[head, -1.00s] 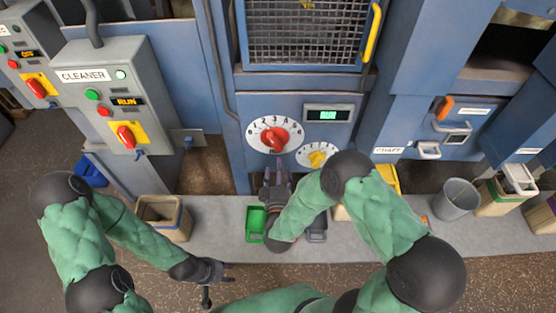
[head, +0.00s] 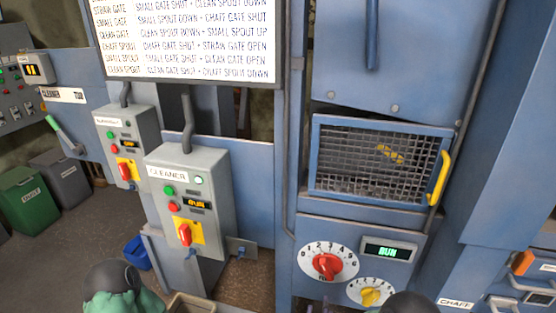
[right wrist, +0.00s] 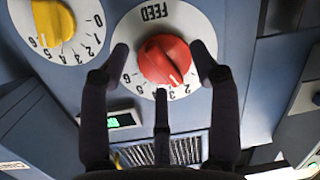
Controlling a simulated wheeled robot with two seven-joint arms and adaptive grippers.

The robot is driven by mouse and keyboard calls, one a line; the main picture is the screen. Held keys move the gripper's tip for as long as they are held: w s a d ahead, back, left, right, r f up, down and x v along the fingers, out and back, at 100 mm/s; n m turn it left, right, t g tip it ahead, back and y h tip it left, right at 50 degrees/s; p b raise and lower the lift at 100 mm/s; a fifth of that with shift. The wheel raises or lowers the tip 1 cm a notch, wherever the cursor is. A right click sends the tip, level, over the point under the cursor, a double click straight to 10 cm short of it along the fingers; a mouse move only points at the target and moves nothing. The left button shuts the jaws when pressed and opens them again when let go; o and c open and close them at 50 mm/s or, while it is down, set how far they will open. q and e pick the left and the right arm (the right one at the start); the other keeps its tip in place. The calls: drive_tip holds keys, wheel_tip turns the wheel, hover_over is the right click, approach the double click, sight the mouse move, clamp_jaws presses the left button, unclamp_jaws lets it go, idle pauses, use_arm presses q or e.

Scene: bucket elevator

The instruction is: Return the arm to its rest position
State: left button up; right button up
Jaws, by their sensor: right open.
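In the right wrist view my right gripper (right wrist: 161,62) is open, its fingers spread on either side of the red feed knob (right wrist: 164,60) and below it in the picture. I cannot tell whether any finger touches the knob. The white dial behind the knob is marked FEED. In the head view the red knob (head: 327,266) sits on its dial at the bottom, and only dark tips show below it at the picture's edge. My left gripper is out of view; only a part of my left arm shows at the bottom.
A yellow knob (head: 371,297) and a display reading RUN (head: 388,251) are beside the feed dial. A mesh window (head: 377,163) with a yellow handle (head: 438,178) is above. The grey cleaner box (head: 190,205) stands left. Green and grey bins are on the far-left floor.

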drive_tip(key=s+a+f+m+g+y, duration=0.2)
drive_tip(key=s+f+g+y, duration=0.35)
drive_tip(key=f, duration=0.75)
drive_tip(key=s+a+f+m+g+y, duration=0.1)
drive_tip(key=s+g, duration=0.3)
drive_tip(key=s, duration=0.4)
drive_tip(key=s+a+f+m+g, duration=0.1)
drive_tip(key=s+f+g, duration=0.2)
drive_tip(key=s+g, duration=0.2)
drive_tip(key=s, duration=0.3)
drive_tip(key=shift+a+f+y, duration=0.15)
drive_tip(key=shift+a+y, duration=0.2)
drive_tip(key=shift+a, duration=0.05)
